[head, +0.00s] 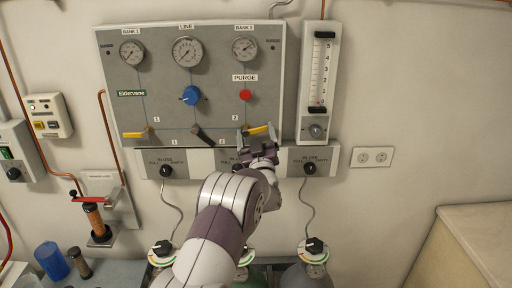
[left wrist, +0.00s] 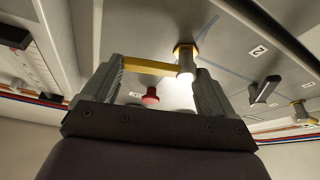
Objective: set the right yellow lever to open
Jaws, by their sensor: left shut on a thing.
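The right yellow lever (head: 259,130) is at the lower right of the grey panel (head: 215,70). Its handle points right from its pivot, nearly level and tilted slightly upward. My left gripper (head: 257,136) is at this lever, one finger near the pivot and the other near the handle's end. In the left wrist view, the lever's yellow bar (left wrist: 147,66) spans between the two fingers of the left gripper (left wrist: 158,82), with the pivot post beside the right finger. My right gripper is not in view.
The left yellow lever (head: 135,134) points left. A black lever (head: 203,136) slants between them. A blue knob (head: 190,95) and the red purge button (head: 245,95) are above. Black knobs line the strip below, including one (head: 309,168) on the right. A flowmeter (head: 319,80) stands right of the panel.

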